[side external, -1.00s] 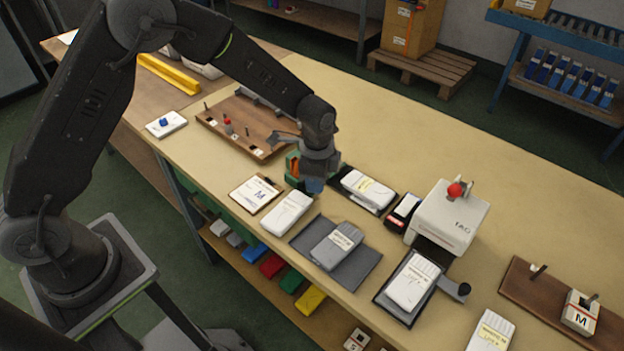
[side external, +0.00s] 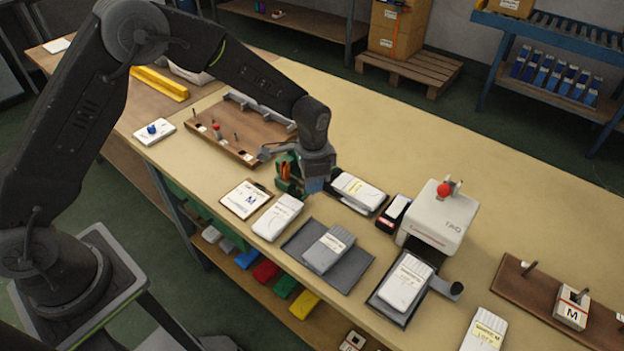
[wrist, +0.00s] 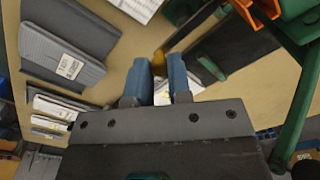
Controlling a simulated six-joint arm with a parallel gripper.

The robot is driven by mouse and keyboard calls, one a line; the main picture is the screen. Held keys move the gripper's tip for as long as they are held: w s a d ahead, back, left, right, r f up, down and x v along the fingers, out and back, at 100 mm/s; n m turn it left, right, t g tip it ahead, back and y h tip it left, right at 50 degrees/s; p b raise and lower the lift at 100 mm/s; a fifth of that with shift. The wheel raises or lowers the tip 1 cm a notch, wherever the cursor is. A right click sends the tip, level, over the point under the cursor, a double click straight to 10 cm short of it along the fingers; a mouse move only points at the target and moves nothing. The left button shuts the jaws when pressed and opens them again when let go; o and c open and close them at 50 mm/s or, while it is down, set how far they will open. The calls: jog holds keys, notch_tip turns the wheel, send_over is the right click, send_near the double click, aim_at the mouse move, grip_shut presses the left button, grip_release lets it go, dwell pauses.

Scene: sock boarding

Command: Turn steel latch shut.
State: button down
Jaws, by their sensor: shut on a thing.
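My gripper (side external: 315,186) is low over the workbench, between the clipboard and the black tray with a white packet. Its blue fingertips are nearly together in the wrist view (wrist: 160,80). A small yellow knob (wrist: 158,63) shows at the gap between the tips, and the jaws are shut on it. I cannot make out the steel latch itself; my fingers and wrist hide that spot. A green holder with orange parts (side external: 287,177) stands just left of the gripper and also shows at the top right of the wrist view (wrist: 298,27).
A clipboard (side external: 240,200), white packet (side external: 276,218) and grey mat (side external: 300,245) lie in front. The black tray (side external: 374,207) is close on the right, then a white machine (side external: 440,215) with a red knob. A wooden board (side external: 260,125) lies behind.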

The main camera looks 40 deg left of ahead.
jog(key=c, duration=1.1)
grip_release()
jog(key=shift+o, duration=0.2)
jog(key=shift+r, duration=0.1)
notch_tip(320, 180, up, 14)
jog(key=s+a+r+n+t, duration=0.2)
jog(key=s+a+r, duration=0.1)
jog(key=s+r, duration=0.35)
jog(key=s+a+r+n+t, duration=0.1)
jog(key=s+a+r+n, duration=0.1)
jog(key=s, duration=0.8)
jog(key=s+a+r+n+t, duration=0.2)
jog(key=s+a+n, duration=0.1)
jog(key=s, duration=0.6)
jog(key=shift+s+a+n+t, duration=0.3)
jog(key=shift+s+a, duration=0.05)
jog(key=shift+a, duration=0.4)
